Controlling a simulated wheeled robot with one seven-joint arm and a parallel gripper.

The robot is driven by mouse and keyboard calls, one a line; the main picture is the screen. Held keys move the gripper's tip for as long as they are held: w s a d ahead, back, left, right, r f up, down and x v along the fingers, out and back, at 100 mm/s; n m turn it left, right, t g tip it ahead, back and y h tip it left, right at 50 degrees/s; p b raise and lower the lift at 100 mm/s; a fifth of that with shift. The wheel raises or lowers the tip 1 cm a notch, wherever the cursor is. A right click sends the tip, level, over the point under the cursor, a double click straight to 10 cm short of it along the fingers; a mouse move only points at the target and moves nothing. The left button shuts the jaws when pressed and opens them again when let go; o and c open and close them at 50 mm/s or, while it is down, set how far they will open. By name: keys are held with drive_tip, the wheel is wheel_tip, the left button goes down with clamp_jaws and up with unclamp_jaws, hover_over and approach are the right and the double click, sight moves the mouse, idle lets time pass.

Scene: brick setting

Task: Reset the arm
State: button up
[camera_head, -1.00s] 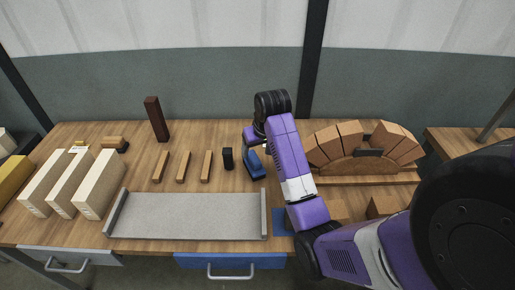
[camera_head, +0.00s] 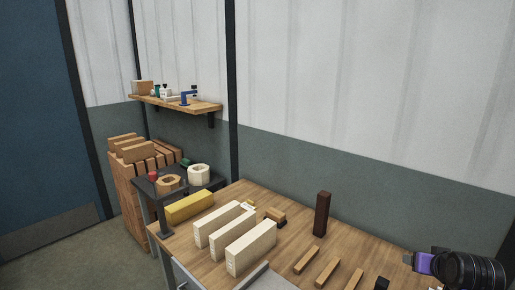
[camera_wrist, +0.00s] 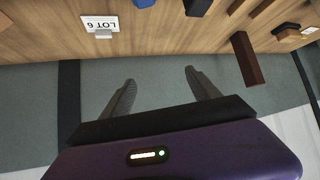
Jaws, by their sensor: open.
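My gripper shows in the wrist view (camera_wrist: 158,88). Its two dark fingers are apart with nothing between them, and the wall lies beyond them. In the head view only a purple and black part of my arm shows at the lower right edge; the fingers cannot be made out there. The wooden workbench (camera_head: 205,261) fills the lower middle of the head view. It also shows along the top of the wrist view (camera_wrist: 50,35).
Pale blocks (camera_head: 250,248), a yellow block (camera_head: 190,207) and a tall dark brown block (camera_head: 321,214) stand on or by the bench. Wooden strips (camera_head: 327,271) lie nearby. A shelf (camera_head: 205,106) hangs on the wall.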

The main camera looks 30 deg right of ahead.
drive_tip(key=s+a+n+t+h, duration=0.15)
drive_tip(key=a+t, duration=0.25)
drive_tip(key=a, duration=0.8)
drive_tip(key=s+a+n+t+y, duration=0.15)
drive_tip(key=a+t, duration=0.25)
drive_tip(key=a, duration=0.9)
drive_tip(key=s+a+n+y, duration=0.6)
drive_tip(key=s+a+y, duration=0.1)
drive_tip(key=s+a, duration=1.2)
drive_tip(key=s, duration=0.3)
drive_tip(key=shift+a+r, duration=0.3)
drive_tip(key=shift+a, duration=0.1)
